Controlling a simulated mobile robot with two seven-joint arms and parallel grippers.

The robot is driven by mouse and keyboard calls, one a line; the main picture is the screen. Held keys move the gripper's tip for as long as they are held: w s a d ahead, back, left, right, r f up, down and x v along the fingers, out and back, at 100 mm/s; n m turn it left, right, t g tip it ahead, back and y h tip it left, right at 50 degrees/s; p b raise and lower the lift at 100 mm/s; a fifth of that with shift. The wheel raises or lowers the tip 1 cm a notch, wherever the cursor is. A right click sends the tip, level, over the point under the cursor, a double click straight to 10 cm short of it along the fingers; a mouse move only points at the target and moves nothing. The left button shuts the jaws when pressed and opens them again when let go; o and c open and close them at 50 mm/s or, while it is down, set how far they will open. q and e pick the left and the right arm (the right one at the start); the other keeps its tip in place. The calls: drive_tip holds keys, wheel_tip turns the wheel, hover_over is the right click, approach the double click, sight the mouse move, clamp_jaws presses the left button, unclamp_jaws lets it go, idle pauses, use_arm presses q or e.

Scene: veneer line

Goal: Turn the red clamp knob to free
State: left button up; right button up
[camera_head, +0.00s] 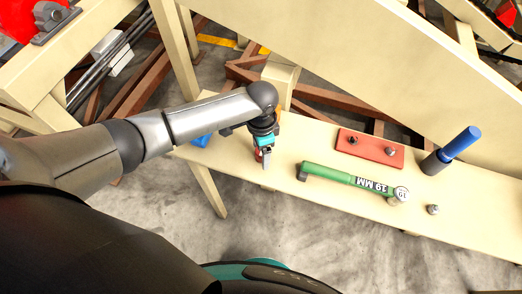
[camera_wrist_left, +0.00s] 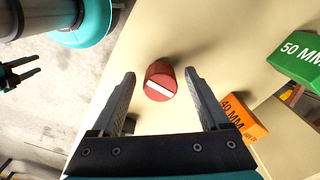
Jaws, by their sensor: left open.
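The red clamp knob (camera_wrist_left: 158,84) is a short red cylinder with a white bar across its top. In the left wrist view the bar runs roughly across the picture, slightly tilted. My left gripper (camera_wrist_left: 160,74) is open, with one finger on each side of the knob and visible gaps between. In the head view my left gripper (camera_head: 264,164) reaches down over the wooden bench, and a bit of red shows beside its fingers. My right gripper (camera_wrist_left: 22,72) shows small at the left edge of the wrist view, away from the knob, with its fingers apart.
An orange 40 MM block (camera_wrist_left: 242,118) and a green 50 MM block (camera_wrist_left: 300,58) stand right of the knob.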

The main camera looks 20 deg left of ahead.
use_arm(q)
clamp_jaws()
idle(0.7)
